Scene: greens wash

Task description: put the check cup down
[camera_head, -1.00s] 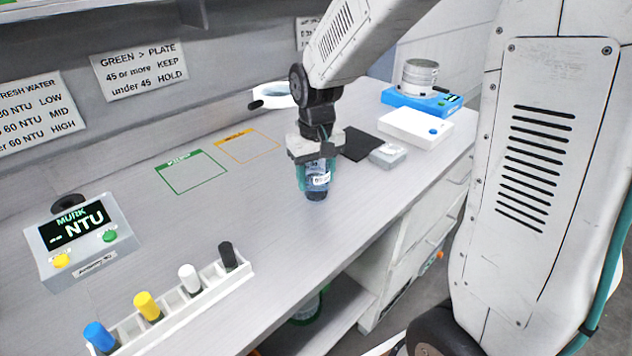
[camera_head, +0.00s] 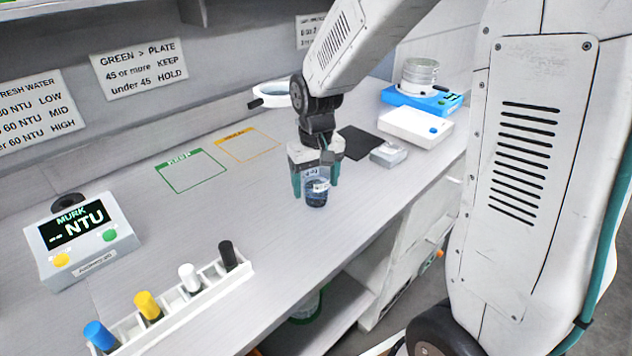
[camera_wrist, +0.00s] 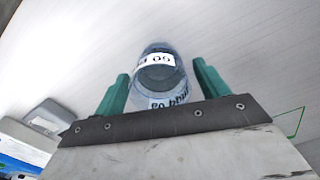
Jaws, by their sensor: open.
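The check cup (camera_head: 316,190) is a clear cup with dark bluish contents and a white label. It stands upright on the grey bench near the front edge. My gripper (camera_head: 315,180) is around the cup with its green fingers open, one on each side. In the wrist view the cup (camera_wrist: 158,72) sits between the tips of my gripper (camera_wrist: 161,80), with a gap showing at both fingers. Its base on the bench is partly hard to make out.
A green outlined square (camera_head: 192,171) and an orange one (camera_head: 247,145) lie left of the cup. The turbidity meter (camera_head: 80,238) and a rack of capped markers (camera_head: 190,305) stand further left. A small grey box (camera_head: 388,154), black mat (camera_head: 358,143) and white device (camera_head: 416,126) are behind right.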

